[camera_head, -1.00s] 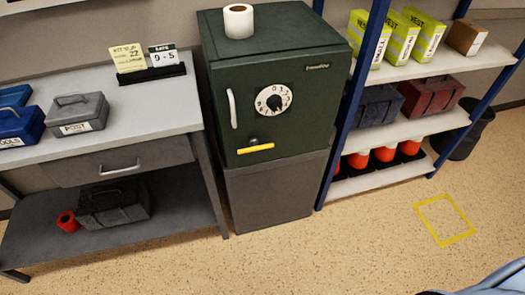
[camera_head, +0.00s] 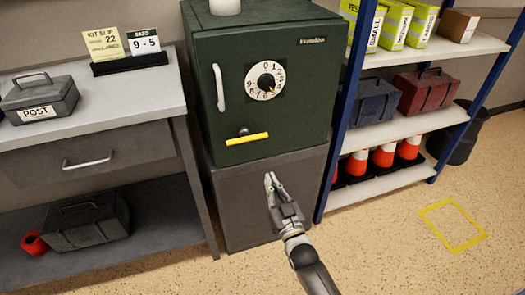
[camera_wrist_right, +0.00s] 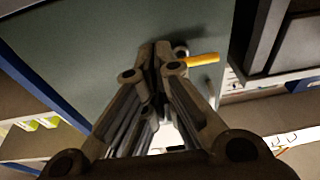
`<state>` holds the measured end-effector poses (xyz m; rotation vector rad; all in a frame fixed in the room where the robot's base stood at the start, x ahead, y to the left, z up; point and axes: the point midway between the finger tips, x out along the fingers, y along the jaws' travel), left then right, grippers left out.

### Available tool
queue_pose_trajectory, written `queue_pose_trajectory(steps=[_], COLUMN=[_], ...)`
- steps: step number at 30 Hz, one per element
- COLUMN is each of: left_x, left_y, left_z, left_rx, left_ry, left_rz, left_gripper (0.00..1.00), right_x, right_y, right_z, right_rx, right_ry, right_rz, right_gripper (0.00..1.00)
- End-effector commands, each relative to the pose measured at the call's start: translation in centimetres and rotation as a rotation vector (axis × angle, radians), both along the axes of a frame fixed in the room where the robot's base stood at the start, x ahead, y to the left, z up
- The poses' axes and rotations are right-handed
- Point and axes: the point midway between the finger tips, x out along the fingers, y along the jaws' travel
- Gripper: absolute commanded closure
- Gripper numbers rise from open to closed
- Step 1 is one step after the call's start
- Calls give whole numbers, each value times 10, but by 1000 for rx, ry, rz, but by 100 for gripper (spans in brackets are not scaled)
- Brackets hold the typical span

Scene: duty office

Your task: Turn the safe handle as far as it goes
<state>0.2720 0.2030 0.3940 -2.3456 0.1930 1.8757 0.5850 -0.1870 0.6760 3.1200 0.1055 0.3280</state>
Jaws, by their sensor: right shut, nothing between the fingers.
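The dark green safe (camera_head: 292,110) stands on a grey base cabinet (camera_head: 240,205), its door closed. My right gripper (camera_head: 270,178) is shut and empty, below and slightly right of the handle, in front of the cabinet and apart from the handle. In the right wrist view the yellow handle (camera_wrist_right: 202,59) shows just right of my fingertips (camera_wrist_right: 163,47). My left gripper is out of view.
A desk (camera_head: 120,88) with a grey POST box (camera_head: 40,100) is at the left. A blue-framed shelf unit (camera_head: 420,120) with vests, boxes and cones is close on the right. The floor in front is clear, with a yellow square marking (camera_head: 453,226).

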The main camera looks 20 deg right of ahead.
Motion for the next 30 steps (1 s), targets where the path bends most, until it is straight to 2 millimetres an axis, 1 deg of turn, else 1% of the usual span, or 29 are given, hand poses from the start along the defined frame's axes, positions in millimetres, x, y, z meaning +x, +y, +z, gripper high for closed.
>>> queue_pose_trajectory(steps=[1,3,4,6,9,12,14,23,26,30], left_x=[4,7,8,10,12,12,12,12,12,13], left_y=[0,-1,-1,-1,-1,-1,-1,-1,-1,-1], left_z=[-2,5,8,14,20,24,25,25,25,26], left_rx=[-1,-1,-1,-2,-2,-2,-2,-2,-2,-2], left_ry=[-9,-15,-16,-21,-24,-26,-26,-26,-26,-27], left_rz=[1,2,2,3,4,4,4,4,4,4], left_gripper=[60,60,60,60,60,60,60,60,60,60], right_x=[3,3,3,1,-1,-3,-3,-2,2,18], right_y=[-2,-4,-5,-8,-10,-11,-11,-11,-11,-10], right_z=[14,40,50,69,87,96,98,98,100,110], right_rx=[7,14,16,20,24,26,26,26,26,27], right_ry=[-70,-153,-184,-242,-296,-322,-327,-324,-324,-327], right_rz=[-6,-13,-16,-21,-27,-29,-29,-29,-29,-29], right_gripper=[100,100,100,100,100,100,100,100,100,100])
